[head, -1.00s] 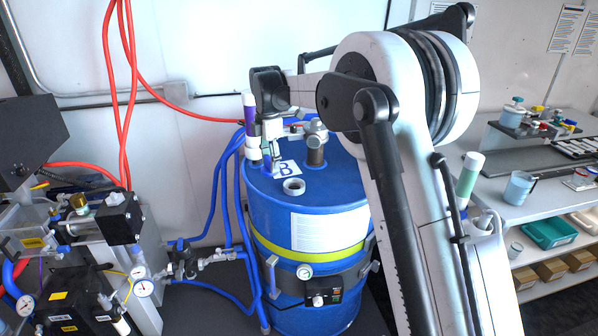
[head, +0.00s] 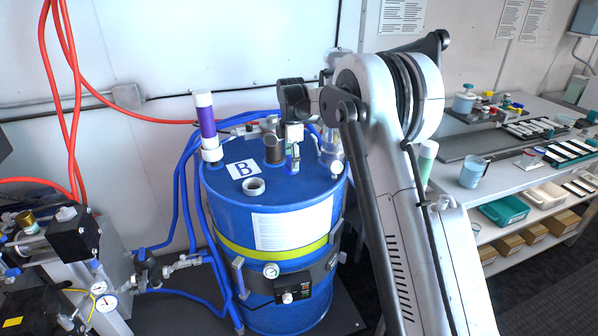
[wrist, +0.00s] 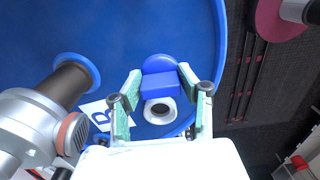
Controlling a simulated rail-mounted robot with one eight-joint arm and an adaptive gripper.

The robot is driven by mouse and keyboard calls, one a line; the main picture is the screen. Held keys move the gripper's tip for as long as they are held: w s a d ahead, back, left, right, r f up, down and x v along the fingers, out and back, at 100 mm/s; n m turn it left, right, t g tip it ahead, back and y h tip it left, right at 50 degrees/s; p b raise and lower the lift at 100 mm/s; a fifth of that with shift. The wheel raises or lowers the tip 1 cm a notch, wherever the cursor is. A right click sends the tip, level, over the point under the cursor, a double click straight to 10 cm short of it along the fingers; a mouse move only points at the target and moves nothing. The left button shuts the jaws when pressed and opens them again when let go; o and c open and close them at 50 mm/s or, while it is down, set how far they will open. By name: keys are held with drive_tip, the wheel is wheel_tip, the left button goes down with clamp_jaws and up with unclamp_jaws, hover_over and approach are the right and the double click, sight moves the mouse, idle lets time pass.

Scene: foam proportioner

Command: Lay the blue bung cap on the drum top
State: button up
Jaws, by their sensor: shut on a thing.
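The blue bung cap (wrist: 160,84), a round disc with a blocky grip, is between the fingers of my gripper (wrist: 160,88) in the wrist view. My gripper is shut on it. In the head view my gripper (head: 293,165) points down over the blue drum top (head: 315,186), right of the metal pipe stub; the cap cannot be made out there. Whether the cap touches the drum top cannot be told. A white open ring (head: 254,187) stands on the drum top nearer the front; it also shows below the cap in the wrist view (wrist: 160,110).
The grey pipe stub (head: 273,150), the purple-and-white cylinder (head: 206,125) at the left rim and a metal fitting (head: 331,150) at the right rim stand up from the drum. A "B" label (head: 243,169) lies flat. Blue hoses (head: 185,180) run along the left.

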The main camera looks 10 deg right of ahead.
drive_tip(key=d+f, duration=0.1)
drive_tip(key=w+d, duration=0.1)
drive_tip(key=shift+w+d+f, duration=0.2)
drive_tip(key=shift+d+f, duration=0.1)
drive_tip(key=shift+f, duration=0.1)
drive_tip(key=shift+f+p, duration=0.5)
drive_tip(key=shift+f, duration=1.5)
drive_tip(key=shift+f, duration=0.2)
drive_tip(key=o, duration=1.1)
drive_tip(key=shift+r, duration=0.1)
